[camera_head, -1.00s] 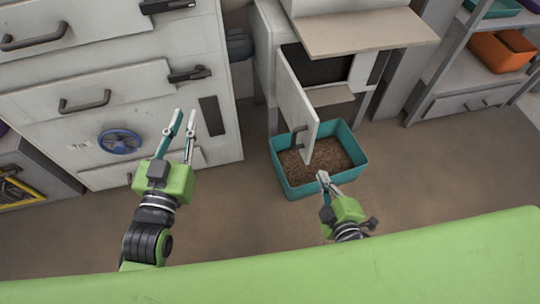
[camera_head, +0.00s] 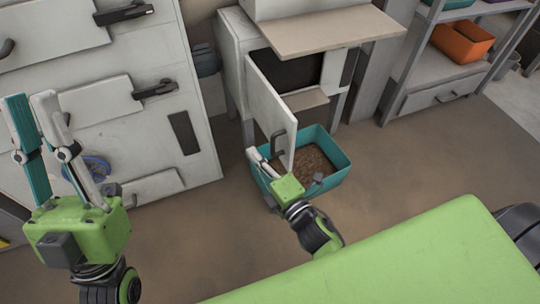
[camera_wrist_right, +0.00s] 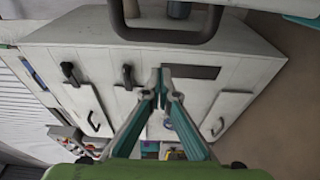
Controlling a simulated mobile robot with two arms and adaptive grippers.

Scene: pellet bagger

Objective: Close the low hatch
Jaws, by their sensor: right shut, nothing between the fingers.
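The low hatch (camera_head: 267,100) is a white door hinged at its left on the pale cabinet, and it stands open. Its dark bar handle (camera_head: 278,144) is near the free edge. My right gripper (camera_head: 252,153) is shut and empty, low on the handle side of the door, just left of and below the handle; I cannot tell if it touches. In the right wrist view, the closed fingertips (camera_wrist_right: 160,74) show below a large dark handle (camera_wrist_right: 165,38) close to the camera. My left gripper (camera_head: 30,100) is open and empty, at the far left.
A teal bin (camera_head: 335,175) of brown pellets stands on the floor under and beside the door. A shelf board (camera_head: 330,32) juts out above the opening. A white cabinet (camera_head: 150,120) with handles stands left. Brown floor (camera_head: 400,160) is clear to the right.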

